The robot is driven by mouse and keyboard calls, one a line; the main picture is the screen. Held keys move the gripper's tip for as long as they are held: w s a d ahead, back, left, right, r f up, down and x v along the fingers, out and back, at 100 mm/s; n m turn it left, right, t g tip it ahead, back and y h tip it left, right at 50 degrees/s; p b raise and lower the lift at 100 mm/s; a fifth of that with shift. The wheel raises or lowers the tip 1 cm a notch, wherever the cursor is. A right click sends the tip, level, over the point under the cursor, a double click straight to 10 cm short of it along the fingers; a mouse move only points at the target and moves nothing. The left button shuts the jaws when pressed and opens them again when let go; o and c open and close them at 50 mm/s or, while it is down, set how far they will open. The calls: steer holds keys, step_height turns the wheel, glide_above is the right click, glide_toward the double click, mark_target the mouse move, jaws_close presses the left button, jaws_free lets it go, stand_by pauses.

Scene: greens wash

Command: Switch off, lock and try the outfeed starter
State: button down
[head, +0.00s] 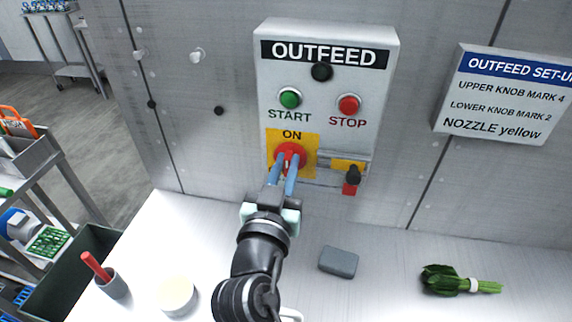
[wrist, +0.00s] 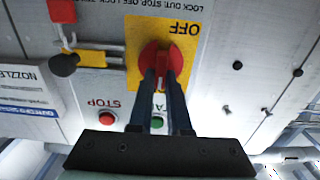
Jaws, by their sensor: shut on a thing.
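The grey starter box marked OUTFEED (head: 325,40) is fixed to the metal wall. It has a green START button (head: 290,98), a red STOP button (head: 349,105) and a round black part above them.
A white OUTFEED SET-UP sign (head: 508,98) is at right. On the bench lie a grey block (head: 338,262) and banded greens (head: 450,281). A round pale tub (head: 177,296) and a grey cup (head: 115,285) with a red handle stand at left.

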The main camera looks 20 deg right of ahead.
steer(key=shift+n, duration=0.3)
steer(key=shift+w+a+f+n+p, duration=0.15)
steer(key=shift+n+p, duration=0.75)
steer(key=shift+n, duration=1.95)
steer(key=shift+w+a+f+n+p, duration=0.15)
steer(key=shift+n+p, duration=0.7)
steer(key=shift+n, duration=2.05)
steer(key=shift+a+f+n+p, duration=0.2)
steer(key=shift+n+p, duration=0.7)
steer(key=shift+n, duration=1.95)
steer(key=shift+f, duration=0.1)
steer(key=c, duration=0.9)
jaws_free()
steer(key=shift+o, duration=0.2)
steer(key=shift+s, duration=0.1)
